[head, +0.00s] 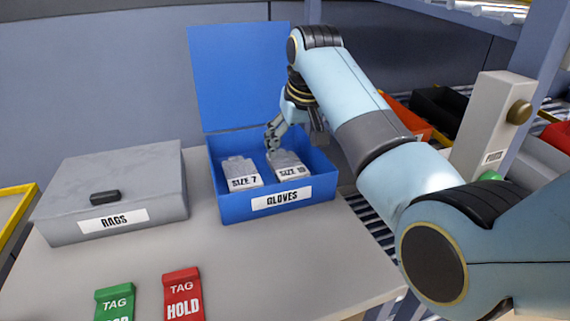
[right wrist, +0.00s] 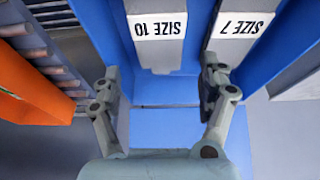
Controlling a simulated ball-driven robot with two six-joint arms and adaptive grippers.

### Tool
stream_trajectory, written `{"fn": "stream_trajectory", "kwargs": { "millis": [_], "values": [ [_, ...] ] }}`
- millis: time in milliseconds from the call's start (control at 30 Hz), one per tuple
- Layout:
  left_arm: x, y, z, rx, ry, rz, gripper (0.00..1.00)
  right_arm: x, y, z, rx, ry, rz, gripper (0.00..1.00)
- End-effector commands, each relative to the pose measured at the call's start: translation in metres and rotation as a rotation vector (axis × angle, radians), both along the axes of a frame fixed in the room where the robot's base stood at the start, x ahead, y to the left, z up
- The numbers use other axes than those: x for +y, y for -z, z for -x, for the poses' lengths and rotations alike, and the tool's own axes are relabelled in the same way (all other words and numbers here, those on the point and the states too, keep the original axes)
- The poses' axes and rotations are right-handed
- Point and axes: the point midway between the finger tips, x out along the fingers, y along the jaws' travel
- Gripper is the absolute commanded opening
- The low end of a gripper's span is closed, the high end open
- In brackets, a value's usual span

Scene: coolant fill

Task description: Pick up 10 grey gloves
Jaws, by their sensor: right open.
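The blue gloves box (head: 230,208) stands open on the table, its lid (head: 235,75) raised at the back. Inside are two grey glove packs side by side: the size 7 pack (head: 240,170) on the left and the size 10 pack (head: 287,160) on the right. My right gripper (head: 291,142) is open over the back of the size 10 pack, partly hiding it. In the right wrist view the open fingers (right wrist: 160,84) are empty, with the size 10 pack (right wrist: 157,55) and the size 7 pack (right wrist: 238,28) ahead of them. My left gripper is out of view.
A closed grey rags box (head: 150,190) stands left of the gloves box. A green tag (head: 114,302) and a red hold tag (head: 182,290) lie at the table front. Orange (head: 405,118) and black bins (head: 437,108) sit on rollers at right, near a grey post (head: 486,125).

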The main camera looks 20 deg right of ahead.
Motion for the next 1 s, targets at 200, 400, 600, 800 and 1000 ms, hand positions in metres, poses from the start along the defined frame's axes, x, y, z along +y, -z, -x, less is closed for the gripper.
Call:
{"fn": "stream_trajectory", "kwargs": {
  "millis": [200, 400, 600, 800, 1000],
  "values": [
    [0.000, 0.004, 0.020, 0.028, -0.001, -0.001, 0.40, 0.000, 0.027, -0.011, 0.000, 0.001, 0.000, 0.77],
    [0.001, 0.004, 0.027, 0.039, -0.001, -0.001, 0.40, -0.001, 0.045, -0.019, 0.002, 0.001, 0.001, 0.77],
    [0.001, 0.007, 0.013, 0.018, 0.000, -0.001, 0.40, -0.001, 0.070, -0.031, 0.001, 0.001, 0.000, 0.77],
    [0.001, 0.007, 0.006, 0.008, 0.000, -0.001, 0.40, -0.001, 0.077, -0.034, -0.001, 0.001, 0.000, 0.77],
    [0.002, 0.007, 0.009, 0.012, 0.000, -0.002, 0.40, -0.001, 0.077, -0.034, -0.001, 0.001, 0.000, 0.68]
  ]
}}
